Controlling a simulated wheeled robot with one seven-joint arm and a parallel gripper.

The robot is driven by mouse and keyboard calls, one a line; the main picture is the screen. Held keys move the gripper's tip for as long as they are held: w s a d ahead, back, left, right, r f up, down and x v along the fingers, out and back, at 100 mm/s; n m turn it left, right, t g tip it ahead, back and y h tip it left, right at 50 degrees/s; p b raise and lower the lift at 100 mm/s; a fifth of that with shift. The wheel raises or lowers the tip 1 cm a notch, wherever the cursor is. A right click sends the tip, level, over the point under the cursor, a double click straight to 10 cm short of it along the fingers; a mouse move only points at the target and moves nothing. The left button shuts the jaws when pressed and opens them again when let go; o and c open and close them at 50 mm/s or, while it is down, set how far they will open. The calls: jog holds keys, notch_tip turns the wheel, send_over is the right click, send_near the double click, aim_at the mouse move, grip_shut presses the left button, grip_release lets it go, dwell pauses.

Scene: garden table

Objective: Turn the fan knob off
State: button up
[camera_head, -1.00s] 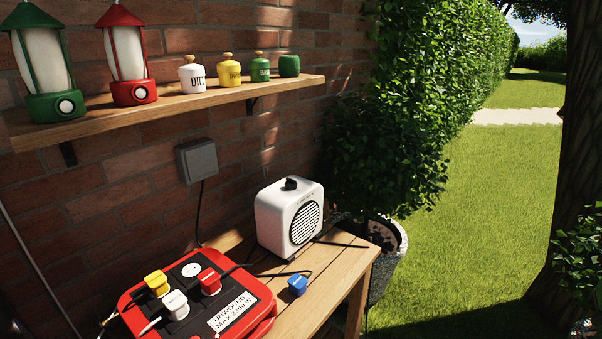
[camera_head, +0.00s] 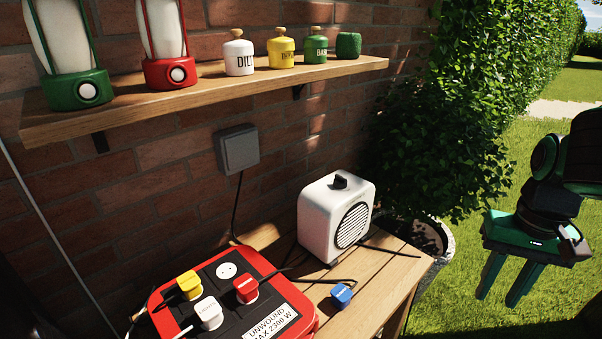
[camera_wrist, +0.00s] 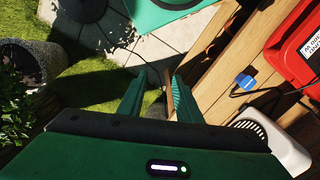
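The white fan heater (camera_head: 322,225) stands on the wooden table, its round grille facing front right. Its dark knob (camera_head: 341,180) sits on top. In the wrist view part of the white heater (camera_wrist: 285,145) shows at the lower right, and its knob is not visible there. My gripper (camera_head: 498,294) hangs at the right of the head view, over the grass and clear of the table and heater. In the wrist view its two green fingers (camera_wrist: 157,98) are apart with nothing held between them.
A red cable reel (camera_head: 308,325) with yellow, white and red plugs lies on the table (camera_head: 398,283). A loose blue plug (camera_head: 341,295) and black cables lie near the heater. A shelf (camera_head: 215,97) with lanterns and jars is above. A potted bush (camera_head: 425,165) stands behind right.

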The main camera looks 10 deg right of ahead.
jog(key=shift+w+a, duration=0.2)
jog(key=shift+w, duration=0.4)
jog(key=shift+o, duration=0.6)
jog(key=o, duration=0.3)
jog(key=shift+s+r, duration=0.2)
jog(key=shift+r, duration=0.1)
jog(key=shift+o, duration=0.2)
jog(key=n+t, duration=0.4)
jog(key=t, duration=0.1)
send_near(341, 177)
jog(key=shift+h, duration=0.4)
jog(key=x, duration=0.9)
jog(key=shift+a+f, duration=0.15)
jog(key=shift+a, duration=0.2)
